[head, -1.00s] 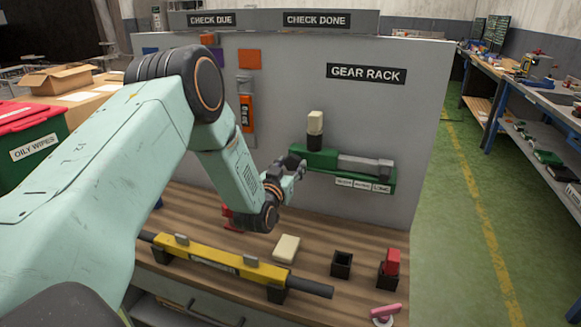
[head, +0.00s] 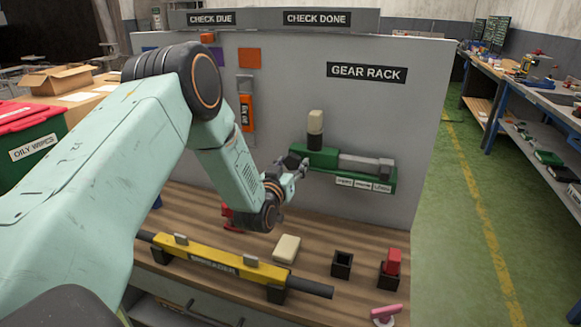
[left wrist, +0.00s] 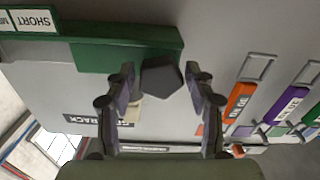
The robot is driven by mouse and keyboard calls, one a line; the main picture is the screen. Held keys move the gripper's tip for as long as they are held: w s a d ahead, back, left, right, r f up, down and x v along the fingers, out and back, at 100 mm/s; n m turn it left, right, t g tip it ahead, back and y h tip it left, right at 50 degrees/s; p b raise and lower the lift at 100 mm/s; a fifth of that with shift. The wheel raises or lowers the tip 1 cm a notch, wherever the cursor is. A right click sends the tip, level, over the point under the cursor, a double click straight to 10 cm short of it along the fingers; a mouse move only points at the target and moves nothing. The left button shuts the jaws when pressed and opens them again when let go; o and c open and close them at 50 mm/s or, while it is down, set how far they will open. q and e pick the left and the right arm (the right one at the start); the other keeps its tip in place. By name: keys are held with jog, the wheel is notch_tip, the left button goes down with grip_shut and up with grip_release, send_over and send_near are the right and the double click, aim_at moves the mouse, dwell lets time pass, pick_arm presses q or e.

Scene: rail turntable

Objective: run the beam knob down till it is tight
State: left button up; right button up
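The yellow beam (head: 215,262) with black ends lies across the front of the bench, with grey blocks on top. I cannot make out for certain which part is its knob. My left gripper (head: 299,165) is at the left end of the green rack (head: 323,160) on the panel, away from the beam. In the left wrist view, its two fingers (left wrist: 160,82) are apart, and a dark faceted piece (left wrist: 162,78) appears between them. I cannot tell whether they touch it. The green rack also shows behind it (left wrist: 125,55). My right gripper is not in view.
A cream block (head: 286,249), an empty black holder (head: 342,264), a red piece (head: 393,261) in a holder and a pink-handled item (head: 385,313) stand on the bench. A cream-topped dark piece (head: 315,123) stands above the rack. The grey panel (head: 420,120) closes the back.

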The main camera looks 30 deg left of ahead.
pick_arm(q)
jog(key=shift+o, duration=0.6)
jog(key=shift+r, duration=0.1)
jog(key=shift+s+r, duration=0.1)
jog(key=shift+s, duration=0.15)
jog(key=shift+s+f, duration=0.15)
jog(key=shift+f, duration=0.05)
jog(key=v, duration=1.1)
jog(key=shift+s+d+r, duration=0.2)
jog(key=shift+s+d, duration=0.05)
jog(key=shift+s, duration=0.1)
jog(key=shift+w, duration=0.1)
